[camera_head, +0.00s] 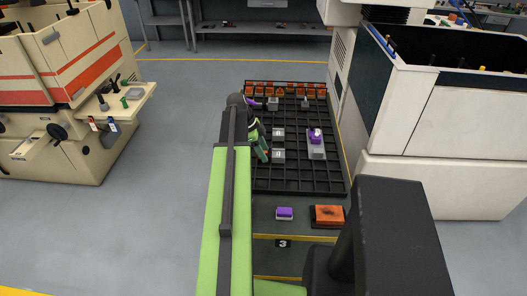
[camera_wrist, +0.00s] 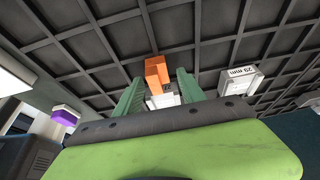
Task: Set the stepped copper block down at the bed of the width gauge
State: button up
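An orange copper block (camera_wrist: 156,72) shows in the wrist view just past the tips of my gripper (camera_wrist: 160,80). Its steps are hard to make out. The two green fingers stand apart, with visible gaps on both sides of the block. A small white and grey piece (camera_wrist: 163,102), perhaps a gauge, lies between the fingers at the near end of the block; I cannot tell whether they touch. In the head view my gripper (camera_head: 259,142) is left of two white gauges (camera_head: 278,133); the block is not discernible there.
The black grid rack (camera_head: 310,180) holds a row of orange copper pieces (camera_head: 291,88) at the back and a purple-topped grey piece (camera_head: 316,144) at right. A purple piece (camera_head: 284,213) and an orange block (camera_head: 328,214) sit in front. Machines stand on both sides.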

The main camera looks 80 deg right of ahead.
jog(key=shift+r, duration=0.1)
jog(key=shift+r+p, duration=0.3)
jog(key=shift+p, duration=0.1)
jog(key=p+v, duration=1)
jog(key=v, duration=0.1)
jog(key=shift+w+r+p, duration=0.2)
jog(key=shift+w+p, duration=0.05)
jog(key=shift+p, duration=0.05)
